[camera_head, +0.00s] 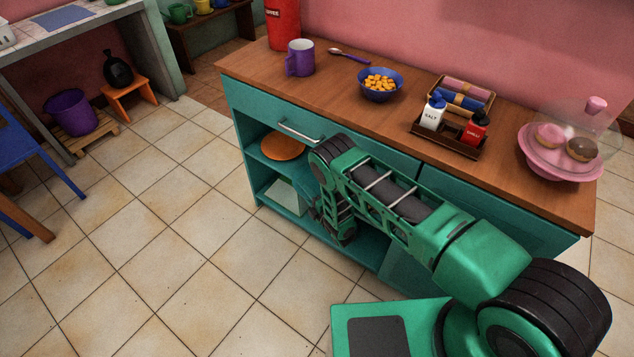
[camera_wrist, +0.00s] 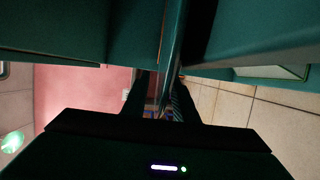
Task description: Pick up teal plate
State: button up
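I cannot make out a teal plate for certain in either view; the teal cabinet and my green arm look alike in colour, and my arm covers part of the shelves. My gripper (camera_head: 322,205) is at the open front of the teal cabinet (camera_head: 243,130), near the shelf board, mostly hidden behind my arm. In the wrist view my gripper (camera_wrist: 162,105) is dark, with its fingers apart. A thin teal board or edge runs between them in the picture; whether it is touched cannot be told.
An orange plate (camera_head: 283,146) lies on the upper shelf, left of my arm. The wooden top (camera_head: 335,85) holds a purple mug (camera_head: 300,58), a blue bowl (camera_head: 380,85), a condiment rack (camera_head: 445,140) and a pink cake stand (camera_head: 560,165).

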jog(key=shift+c, duration=0.2)
grip_shut()
jog(key=shift+w+r, duration=0.1)
